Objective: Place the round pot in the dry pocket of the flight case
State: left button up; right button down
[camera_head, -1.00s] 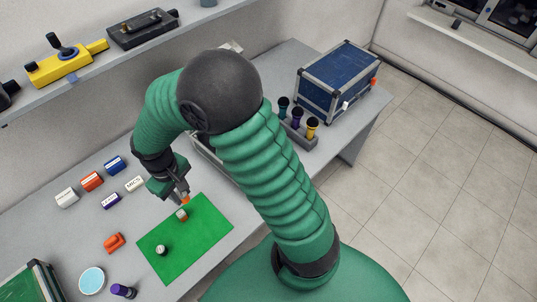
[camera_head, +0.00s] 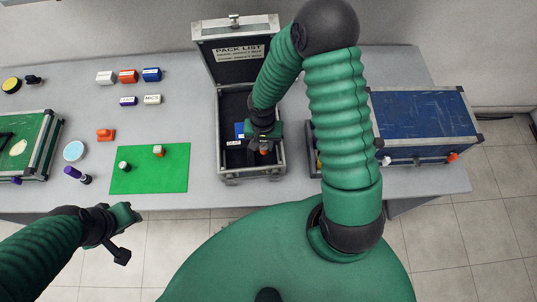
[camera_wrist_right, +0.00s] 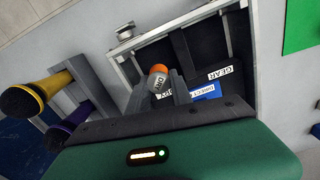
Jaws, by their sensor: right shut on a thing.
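The flight case (camera_head: 222,150) stands open, its lid (camera_head: 205,60) up with a "PACK LIST" card. My right gripper (camera_head: 264,148) is over its front part, shut on a small grey pot with an orange top (camera_wrist_right: 158,75). The pot shows in the right wrist view with a white label; in the head view only its orange part (camera_head: 264,153) shows. Labelled packs and a blue item (camera_wrist_right: 205,92) lie inside the case. Whether the pot touches the case floor cannot be told. My left gripper (camera_head: 123,236) is in front of the table, with its jaw gap unclear.
Two small pots (camera_head: 124,166) (camera_head: 158,151) stand on the green mat (camera_head: 150,178). A rack with microphones (camera_wrist_right: 55,88) is beside the case. A closed blue case (camera_head: 425,120) stands to the right. Several coloured blocks (camera_head: 128,76) lie at the back left.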

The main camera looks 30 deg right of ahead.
aim_at(266, 157)
jog(key=f, duration=0.2)
jog(key=d+f, duration=0.1)
jog(key=f, duration=0.5)
jog(key=shift+d, duration=0.4)
jog(key=c, duration=1.5)
grip_release()
jog(key=shift+a, duration=0.25)
jog(key=shift+o, duration=0.3)
jog(key=shift+a, duration=0.2)
jog(key=shift+w+d+r, duration=0.1)
jog(key=shift+r, duration=0.4)
notch_tip(266, 157, up, 12)
jog(key=shift+f+p, duration=0.1)
jog(key=shift+p, duration=0.25)
jog(key=s+a+r+n+t, duration=0.1)
jog(key=s+a+r+n, duration=0.1)
jog(key=r+n, duration=0.2)
jog(key=s+a+r+n+t, duration=0.1)
jog(key=s+a+r+n, duration=0.1)
jog(key=r, duration=0.5)
jog(key=shift+s+a+n+t, duration=0.3)
jog(key=shift+s+n, duration=0.2)
jog(key=shift+n, duration=0.4)
